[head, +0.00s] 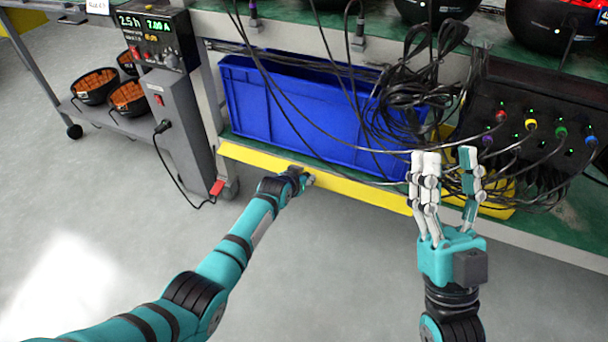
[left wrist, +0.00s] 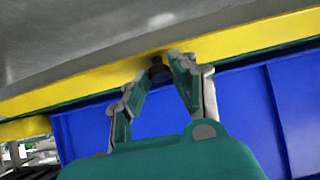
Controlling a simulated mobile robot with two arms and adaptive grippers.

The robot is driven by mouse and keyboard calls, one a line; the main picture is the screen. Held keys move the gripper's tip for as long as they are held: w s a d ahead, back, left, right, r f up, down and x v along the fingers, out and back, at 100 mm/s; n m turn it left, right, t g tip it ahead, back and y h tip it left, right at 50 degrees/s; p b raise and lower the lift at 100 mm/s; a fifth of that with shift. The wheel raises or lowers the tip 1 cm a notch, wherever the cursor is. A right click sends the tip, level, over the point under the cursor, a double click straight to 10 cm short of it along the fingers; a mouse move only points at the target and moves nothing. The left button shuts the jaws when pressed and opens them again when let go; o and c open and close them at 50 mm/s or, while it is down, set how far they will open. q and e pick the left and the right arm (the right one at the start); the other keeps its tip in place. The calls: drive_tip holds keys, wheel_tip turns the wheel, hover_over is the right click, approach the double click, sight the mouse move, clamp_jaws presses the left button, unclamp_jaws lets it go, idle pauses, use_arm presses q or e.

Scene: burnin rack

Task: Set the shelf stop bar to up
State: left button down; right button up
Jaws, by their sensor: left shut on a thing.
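The shelf stop bar (head: 372,193) is a long yellow bar along the front edge of the lower shelf. It lies low, and most of the blue bin's front shows above it. My left gripper (head: 304,179) is at the bar, below the bin. In the left wrist view, the bar (left wrist: 232,43) crosses the picture, and my left gripper's fingers (left wrist: 158,69) close around a small dark knob (left wrist: 157,74) at it. The fingertips partly hide the knob. My right gripper (head: 448,160) is open and empty, in front of the bar's right part and the cables.
A blue bin (head: 300,110) stands on the green lower shelf behind the bar. Loose black cables (head: 410,90) hang in front of it and run to a panel with coloured plugs (head: 530,115) at right. A grey power unit (head: 172,105) stands at left. The floor in front is clear.

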use_arm(q)
drive_tip(key=shift+a, duration=0.1)
idle(0.3)
drive_tip(key=c, duration=1.1)
unclamp_jaws()
drive_tip(key=v, duration=1.2)
